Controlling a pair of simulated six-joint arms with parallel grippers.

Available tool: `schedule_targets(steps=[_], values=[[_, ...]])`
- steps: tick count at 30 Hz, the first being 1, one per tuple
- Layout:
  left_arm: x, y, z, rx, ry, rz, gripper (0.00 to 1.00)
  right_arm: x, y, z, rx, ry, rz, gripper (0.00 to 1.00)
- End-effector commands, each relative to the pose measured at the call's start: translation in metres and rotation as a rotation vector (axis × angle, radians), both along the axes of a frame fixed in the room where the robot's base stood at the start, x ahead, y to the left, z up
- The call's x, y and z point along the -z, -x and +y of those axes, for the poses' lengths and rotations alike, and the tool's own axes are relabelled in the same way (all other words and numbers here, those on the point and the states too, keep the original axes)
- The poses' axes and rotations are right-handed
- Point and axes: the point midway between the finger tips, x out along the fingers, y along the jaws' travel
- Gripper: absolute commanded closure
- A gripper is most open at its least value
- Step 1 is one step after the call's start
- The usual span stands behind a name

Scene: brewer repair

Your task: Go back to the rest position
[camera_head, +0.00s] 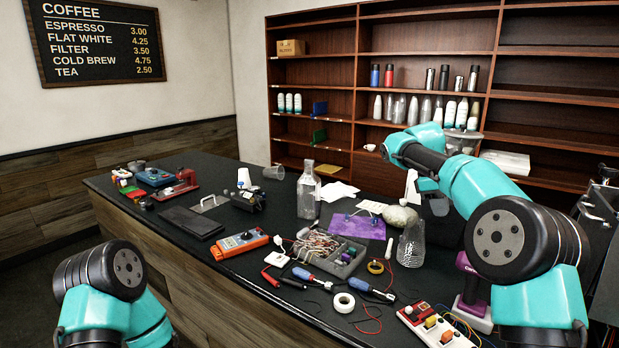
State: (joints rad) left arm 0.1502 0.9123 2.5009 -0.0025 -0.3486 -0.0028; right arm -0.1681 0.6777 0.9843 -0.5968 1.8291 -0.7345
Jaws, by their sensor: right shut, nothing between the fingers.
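My right arm rises from the lower right, bends over the back of the counter and points down. My right gripper (438,206) is partly hidden by the arm; it is shut and holds nothing. It is above the right part of the counter, near a pale rounded stone-like object (399,217). My left arm shows only as a teal and black section in the lower left corner, in front of the counter. My left gripper is out of view.
The black counter (100,186) is crowded. An orange multimeter (240,243), a grey parts tray (345,266), screwdrivers (312,277), a tape roll (344,302), a clear bottle (307,198) and a glass flask (411,247) stand or lie there. Wooden shelves (430,48) are behind.

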Motion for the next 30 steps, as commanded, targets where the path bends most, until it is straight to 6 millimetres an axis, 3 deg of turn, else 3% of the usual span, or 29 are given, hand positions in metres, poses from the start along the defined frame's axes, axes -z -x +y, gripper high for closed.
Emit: schedule_targets(steps=[9,19,30], values=[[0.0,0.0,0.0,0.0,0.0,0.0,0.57,-0.018,-0.005,0.007,-0.001,-0.006,-0.001,1.0],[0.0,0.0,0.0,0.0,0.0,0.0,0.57,0.011,-0.013,0.031,-0.041,-0.131,-0.062,1.0],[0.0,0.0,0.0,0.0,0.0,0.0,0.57,0.046,-0.02,0.072,-0.059,-0.323,-0.153,1.0]])
